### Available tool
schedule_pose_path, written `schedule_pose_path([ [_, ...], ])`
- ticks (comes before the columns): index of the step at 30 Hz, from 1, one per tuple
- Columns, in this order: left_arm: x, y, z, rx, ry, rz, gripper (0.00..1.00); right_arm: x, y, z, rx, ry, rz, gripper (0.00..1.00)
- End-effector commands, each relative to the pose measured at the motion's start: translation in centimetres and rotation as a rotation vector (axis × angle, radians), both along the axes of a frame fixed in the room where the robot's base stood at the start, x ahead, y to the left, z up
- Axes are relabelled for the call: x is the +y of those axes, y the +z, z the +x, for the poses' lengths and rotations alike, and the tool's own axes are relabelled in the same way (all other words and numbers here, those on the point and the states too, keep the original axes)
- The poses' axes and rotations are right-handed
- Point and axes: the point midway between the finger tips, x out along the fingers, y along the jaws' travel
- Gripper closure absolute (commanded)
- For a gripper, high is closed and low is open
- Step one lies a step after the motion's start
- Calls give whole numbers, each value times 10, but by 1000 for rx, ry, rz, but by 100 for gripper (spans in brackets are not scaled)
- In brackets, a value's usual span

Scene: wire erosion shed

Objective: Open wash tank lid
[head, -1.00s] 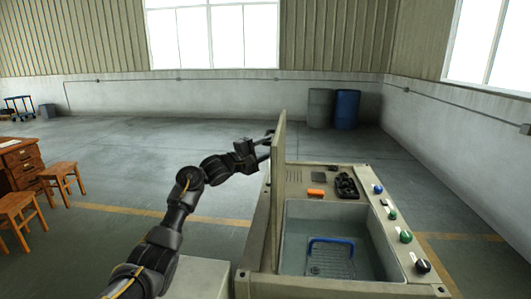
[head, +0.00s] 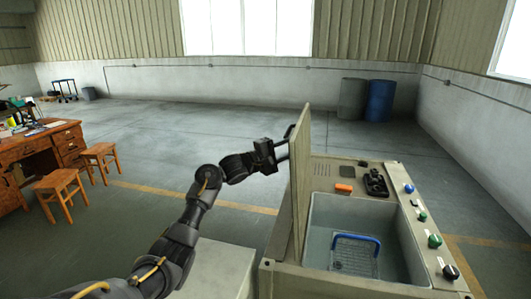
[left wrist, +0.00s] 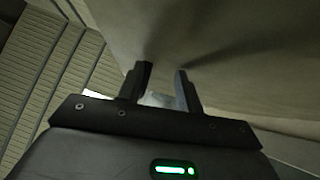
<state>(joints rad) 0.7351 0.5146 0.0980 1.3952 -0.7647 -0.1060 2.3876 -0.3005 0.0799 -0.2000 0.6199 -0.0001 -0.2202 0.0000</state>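The wash tank (head: 318,208) stands at the right of centre in the head view, its basin uncovered. Its lid (head: 302,185) stands up nearly vertical along the tank's left side, seen almost edge-on. My left gripper (head: 287,143) is at the far upper part of the lid, on its left, outer side. In the left wrist view the two fingers (left wrist: 160,82) are apart with a gap between them, facing the lid's broad pale surface (left wrist: 225,35). Whether the fingertips touch the lid I cannot tell. My right gripper is not in view.
A wire basket with a blue handle (head: 356,255) sits in the basin. An orange block (head: 344,188) and a dark fixture (head: 375,183) lie behind it. Knobs line the right panel. Wooden stools (head: 63,188) and a desk (head: 35,150) stand at left; floor between is clear.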

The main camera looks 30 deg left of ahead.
Motion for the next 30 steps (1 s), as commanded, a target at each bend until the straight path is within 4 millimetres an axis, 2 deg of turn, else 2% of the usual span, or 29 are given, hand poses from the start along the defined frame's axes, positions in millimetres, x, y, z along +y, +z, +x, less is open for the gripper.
schedule_pose_path([
  [30,33,-6,-68,-6,3,-1,64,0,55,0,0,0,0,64],
])
